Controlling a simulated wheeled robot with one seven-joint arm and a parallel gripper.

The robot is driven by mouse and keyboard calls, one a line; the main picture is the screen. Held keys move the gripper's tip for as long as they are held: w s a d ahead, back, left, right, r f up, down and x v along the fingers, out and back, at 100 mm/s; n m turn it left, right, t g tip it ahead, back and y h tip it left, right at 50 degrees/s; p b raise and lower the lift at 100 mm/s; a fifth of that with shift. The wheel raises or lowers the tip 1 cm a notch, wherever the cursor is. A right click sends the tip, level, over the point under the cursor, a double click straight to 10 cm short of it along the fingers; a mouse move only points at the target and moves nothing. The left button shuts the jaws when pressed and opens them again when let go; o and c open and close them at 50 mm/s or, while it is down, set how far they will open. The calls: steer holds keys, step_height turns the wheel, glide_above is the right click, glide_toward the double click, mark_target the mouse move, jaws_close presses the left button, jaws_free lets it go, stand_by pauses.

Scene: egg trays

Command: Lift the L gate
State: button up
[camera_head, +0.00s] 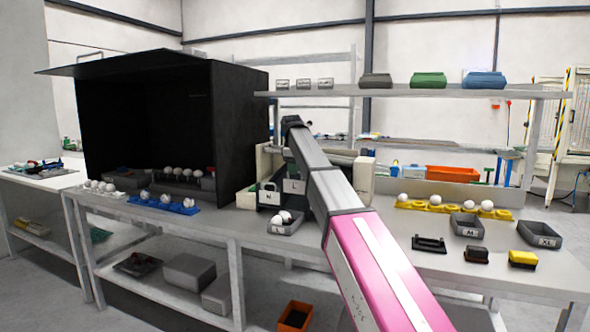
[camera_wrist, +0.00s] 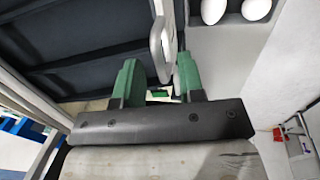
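The L gate (camera_head: 293,187) is a dark grey plate marked "L" in the sorting unit at the middle of the table, partly hidden by my arm. In the wrist view, a pale grey loop handle (camera_wrist: 160,47) on a thin upright plate reaches down between the green fingers of my gripper (camera_wrist: 157,72). The fingers stand apart, with room on both sides of the handle. Its gate letter cannot be read there. My gripper is hidden in the head view.
The N gate (camera_head: 269,195) stands just left of the L gate. A grey tray (camera_head: 280,230) with white eggs sits in front. A yellow egg holder (camera_head: 440,209) and grey M (camera_head: 467,233) and XL (camera_head: 541,241) trays stand right. A black booth (camera_head: 225,125) rises left.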

step_height(320, 180, up, 11)
steer(key=s, duration=0.2)
steer(key=shift+a+f, duration=0.2)
steer(key=shift+a, duration=0.15)
